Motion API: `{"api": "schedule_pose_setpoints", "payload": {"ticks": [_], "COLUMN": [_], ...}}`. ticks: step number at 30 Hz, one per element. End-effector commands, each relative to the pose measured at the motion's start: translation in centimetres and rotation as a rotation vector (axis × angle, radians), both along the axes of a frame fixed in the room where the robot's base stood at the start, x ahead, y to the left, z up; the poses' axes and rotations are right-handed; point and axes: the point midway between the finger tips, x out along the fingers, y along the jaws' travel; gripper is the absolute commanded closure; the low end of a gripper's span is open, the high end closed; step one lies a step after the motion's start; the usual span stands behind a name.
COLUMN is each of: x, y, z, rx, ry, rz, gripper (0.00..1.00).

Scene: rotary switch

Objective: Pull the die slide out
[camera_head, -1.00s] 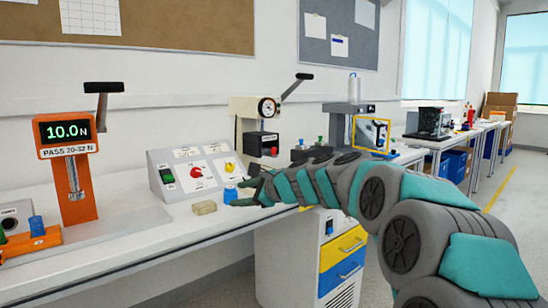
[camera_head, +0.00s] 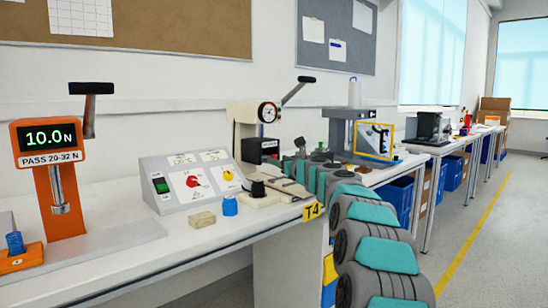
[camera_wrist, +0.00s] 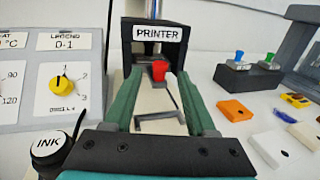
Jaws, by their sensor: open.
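The printer (camera_wrist: 158,40), a dark block with a white label, fills the top middle of the wrist view. A red knob (camera_wrist: 159,70) sticks out at its front, above a pale slide or base (camera_wrist: 160,110). My gripper (camera_wrist: 159,82) points at the printer, with its green fingers open on either side of the red knob. I cannot tell whether they touch it.
A control panel (camera_head: 190,180) with red and yellow knobs stands left of the printer. An ink pot (camera_wrist: 52,150) is close by my left finger. An orange block (camera_wrist: 235,110) and pale blocks lie to the right. An orange force tester (camera_head: 57,180) stands far left.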

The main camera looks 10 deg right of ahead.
Motion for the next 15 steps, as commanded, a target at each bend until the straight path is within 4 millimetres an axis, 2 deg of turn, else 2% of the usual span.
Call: {"api": "schedule_pose_setpoints", "payload": {"ticks": [6,15], "x": [2.3,3.9], "y": [0.5,1.0], "z": [0.1,0.0], "rx": [-0.003,-0.002], "ry": [0.0,-0.001], "rz": [-0.001,0.0], "gripper": [0.44,0.44]}}
